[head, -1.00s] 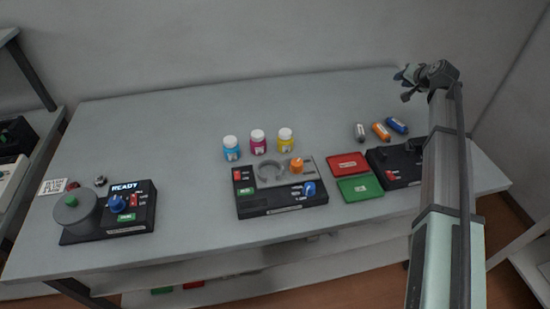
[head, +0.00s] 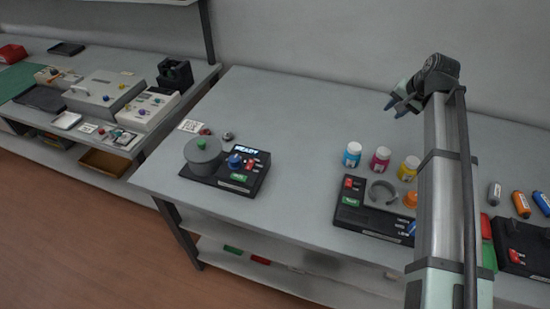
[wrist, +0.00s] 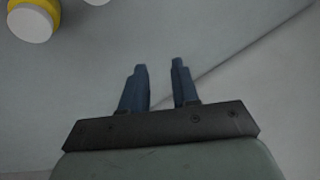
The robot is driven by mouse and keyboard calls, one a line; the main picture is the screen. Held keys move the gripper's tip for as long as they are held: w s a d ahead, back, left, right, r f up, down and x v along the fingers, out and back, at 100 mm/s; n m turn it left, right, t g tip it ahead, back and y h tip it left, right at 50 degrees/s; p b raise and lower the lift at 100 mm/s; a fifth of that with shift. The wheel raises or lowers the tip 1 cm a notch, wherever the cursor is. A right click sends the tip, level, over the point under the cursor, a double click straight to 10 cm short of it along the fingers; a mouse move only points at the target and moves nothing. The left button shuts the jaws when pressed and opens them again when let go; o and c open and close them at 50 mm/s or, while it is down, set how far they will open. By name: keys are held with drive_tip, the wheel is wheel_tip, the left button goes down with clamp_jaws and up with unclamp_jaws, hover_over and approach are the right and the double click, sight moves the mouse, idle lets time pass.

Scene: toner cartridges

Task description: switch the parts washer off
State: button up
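A black unit with a grey lidded drum (head: 203,156) stands on the left part of the near table; it appears to be the parts washer (head: 258,180). Its lit display (head: 246,149) reads READY. A blue knob (head: 235,161), a green button (head: 238,177) and a small red switch (head: 250,164) are on its top. The switch's position is too small to tell. My gripper (head: 393,106) is raised, well to the right of the unit. In the wrist view its two blue fingers (wrist: 159,66) are apart with nothing between them.
A second black unit (head: 350,216) with a grey ring sits right of the washer, partly behind my arm. Blue, magenta and yellow bottles (head: 381,160) stand behind it. A white label card (head: 190,126) lies behind the drum. Another bench (head: 125,67) with devices is at left.

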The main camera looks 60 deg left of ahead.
drive_tip(key=s+a+r+n+g+h, duration=0.1)
drive_tip(key=s+a, duration=0.3)
drive_tip(key=s, duration=0.8)
drive_tip(key=s+a+r+n+h, duration=0.15)
drive_tip(key=s+a, duration=0.25)
drive_tip(key=s, duration=0.8)
drive_tip(key=h, duration=0.3)
hover_over(249, 166)
drive_tip(key=shift+n, duration=0.35)
wheel_tip(249, 166, down, 12)
drive_tip(key=shift+f, duration=0.1)
drive_tip(key=shift+c, duration=0.3)
clamp_jaws()
